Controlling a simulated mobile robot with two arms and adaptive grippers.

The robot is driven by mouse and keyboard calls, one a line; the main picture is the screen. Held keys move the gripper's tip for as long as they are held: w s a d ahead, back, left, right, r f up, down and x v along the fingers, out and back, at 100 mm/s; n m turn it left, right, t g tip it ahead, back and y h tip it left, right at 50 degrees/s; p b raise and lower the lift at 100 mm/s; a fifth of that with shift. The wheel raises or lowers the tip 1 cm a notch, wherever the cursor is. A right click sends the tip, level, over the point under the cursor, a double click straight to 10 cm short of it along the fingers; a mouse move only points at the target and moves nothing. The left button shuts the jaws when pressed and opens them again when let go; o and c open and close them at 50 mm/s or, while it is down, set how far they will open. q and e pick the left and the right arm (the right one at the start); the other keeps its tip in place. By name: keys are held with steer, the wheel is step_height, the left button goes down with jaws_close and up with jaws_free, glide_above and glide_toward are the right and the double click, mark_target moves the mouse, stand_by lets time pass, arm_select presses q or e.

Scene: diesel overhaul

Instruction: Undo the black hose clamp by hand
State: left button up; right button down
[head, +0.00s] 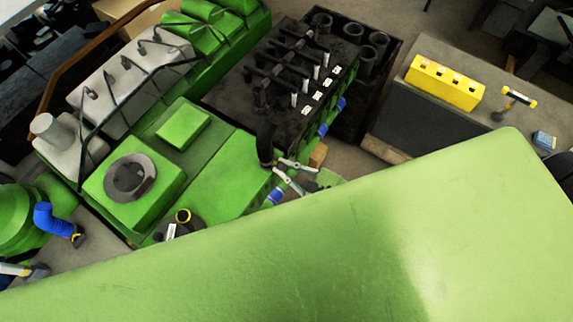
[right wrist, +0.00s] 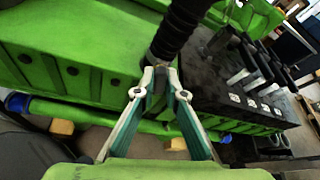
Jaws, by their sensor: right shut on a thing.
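A black ribbed hose (right wrist: 180,28) comes down to my right gripper in the right wrist view. In the head view the hose (head: 265,145) bends down at the near end of the black engine block. My right gripper (right wrist: 160,72) has its two white and teal fingers drawn together at the hose's lower end. In the head view this gripper (head: 277,167) is at the same place. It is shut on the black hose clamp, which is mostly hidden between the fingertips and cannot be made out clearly.
A dark engine block (head: 285,75) with several upright studs stands behind the hose. Green engine parts (head: 215,185) lie to its left. A grey bench (head: 400,120) at the right bears a yellow block (head: 445,82). A large green surface fills the foreground and hides what is below.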

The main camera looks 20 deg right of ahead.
steer(key=shift+w+a+r+n+t+h, duration=0.15)
steer(key=shift+n+t+h, duration=0.3)
steer(key=shift+n, duration=0.55)
steer(key=shift+n+t+h+b, duration=0.25)
steer(key=shift+n+t+b, duration=0.25)
steer(key=shift+n+t, duration=0.65)
steer(key=shift+n, duration=0.35)
steer(key=c, duration=2.4)
jaws_free()
steer(key=shift+f, duration=0.2)
steer(key=shift+a+g, duration=0.1)
steer(key=shift+g, duration=0.2)
steer(key=shift+f, duration=0.1)
steer(key=v, duration=1.2)
steer(key=shift+a, duration=0.1)
